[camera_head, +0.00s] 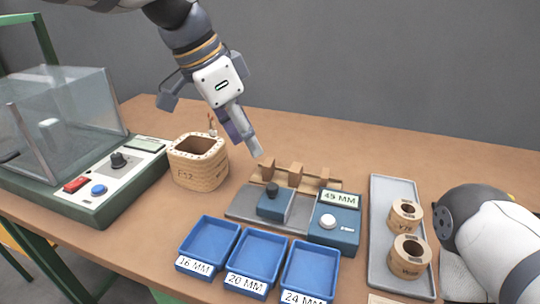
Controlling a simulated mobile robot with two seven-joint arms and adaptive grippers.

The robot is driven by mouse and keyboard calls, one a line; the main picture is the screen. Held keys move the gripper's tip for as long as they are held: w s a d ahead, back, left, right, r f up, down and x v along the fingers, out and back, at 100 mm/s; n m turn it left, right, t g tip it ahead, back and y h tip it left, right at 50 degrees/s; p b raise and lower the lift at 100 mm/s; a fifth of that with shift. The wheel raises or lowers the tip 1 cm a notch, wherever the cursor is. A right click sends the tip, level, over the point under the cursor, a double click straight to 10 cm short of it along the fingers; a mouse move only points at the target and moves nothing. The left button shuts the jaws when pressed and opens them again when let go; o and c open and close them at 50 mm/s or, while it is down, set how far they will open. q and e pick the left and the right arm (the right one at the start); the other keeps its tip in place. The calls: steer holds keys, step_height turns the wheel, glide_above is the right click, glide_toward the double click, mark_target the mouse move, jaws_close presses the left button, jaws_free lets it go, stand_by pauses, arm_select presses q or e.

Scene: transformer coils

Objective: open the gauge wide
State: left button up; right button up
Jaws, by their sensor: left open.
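The gauge lies at the middle of the table: a grey base plate (241,207), a blue sliding block (276,206) with a black knob, and a blue housing (335,235) with a white button. Its display reads 45 MM. The sliding block sits left of the housing, with a narrow gap. My left gripper (251,142) is open and empty, above and behind the gauge, pointing down to the right and apart from it. My right arm (490,235) is at the right edge; its gripper is not visible.
Blue trays (252,264) marked 16, 20 and 24 MM stand in front. A wooden rack (296,173) is behind the gauge. A square coil (198,165) and a tester (115,165) stand left. A grey tray (393,186) with two round coils stands right.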

mark_target(272, 185)
arm_select(q)
steer(key=x, duration=0.3)
steer(key=s+x, duration=0.1)
steer(key=x, duration=0.2)
steer(key=b+x, duration=0.1)
steer(key=x, duration=0.3)
steer(key=shift+s+d+f, duration=0.15)
steer(key=shift+s, duration=0.1)
steer(key=shift+w+d+f, duration=0.15)
steer(key=shift+d+f, duration=0.1)
steer(key=shift+f, duration=0.35)
arm_select(e)
steer(key=shift+s+f, duration=0.25)
steer(key=shift+s, duration=0.35)
steer(key=shift+s+f, duration=0.25)
steer(key=shift+s, duration=0.3)
arm_select(q)
jaws_close()
